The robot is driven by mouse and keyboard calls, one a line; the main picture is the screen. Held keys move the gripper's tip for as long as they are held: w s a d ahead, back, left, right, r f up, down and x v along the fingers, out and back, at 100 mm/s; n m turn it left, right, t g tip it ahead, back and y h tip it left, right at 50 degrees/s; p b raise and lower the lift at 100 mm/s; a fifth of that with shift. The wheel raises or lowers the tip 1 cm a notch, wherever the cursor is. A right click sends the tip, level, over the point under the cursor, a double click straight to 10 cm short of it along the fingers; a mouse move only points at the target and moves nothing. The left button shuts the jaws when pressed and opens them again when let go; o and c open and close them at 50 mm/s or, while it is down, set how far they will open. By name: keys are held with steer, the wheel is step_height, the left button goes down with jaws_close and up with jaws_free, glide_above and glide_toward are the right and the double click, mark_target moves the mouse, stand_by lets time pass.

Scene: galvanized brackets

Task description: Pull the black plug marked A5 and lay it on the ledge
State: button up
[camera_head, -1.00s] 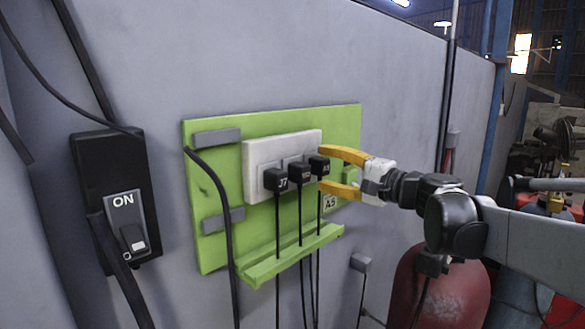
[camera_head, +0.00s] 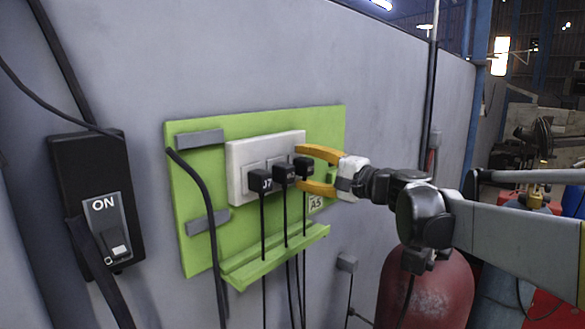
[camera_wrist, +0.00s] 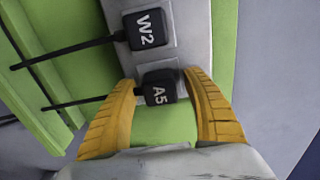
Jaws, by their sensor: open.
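The black plug marked A5 (camera_wrist: 158,88) sits in the white socket strip (camera_head: 238,160), at the right end of a row of black plugs; it also shows in the head view (camera_head: 303,168). My gripper (camera_head: 302,169) has its yellow fingers open, one on each side of the A5 plug. In the wrist view my fingers (camera_wrist: 165,88) flank the plug with small gaps visible. The plug's cord hangs down past the green ledge (camera_head: 275,258). The ledge runs below the sockets on the green board (camera_head: 205,250).
The W2 plug (camera_wrist: 146,29) is close beside A5, and the J7 plug (camera_head: 259,182) is at the left of the row. A black switch box (camera_head: 75,170) marked ON is on the wall at left. A red cylinder (camera_head: 435,300) stands below my arm.

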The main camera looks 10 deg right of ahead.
mark_target(311, 168)
steer(key=shift+c, duration=0.5)
jaws_close()
steer(key=shift+s+d, duration=0.15)
steer(key=shift+v, duration=2.85)
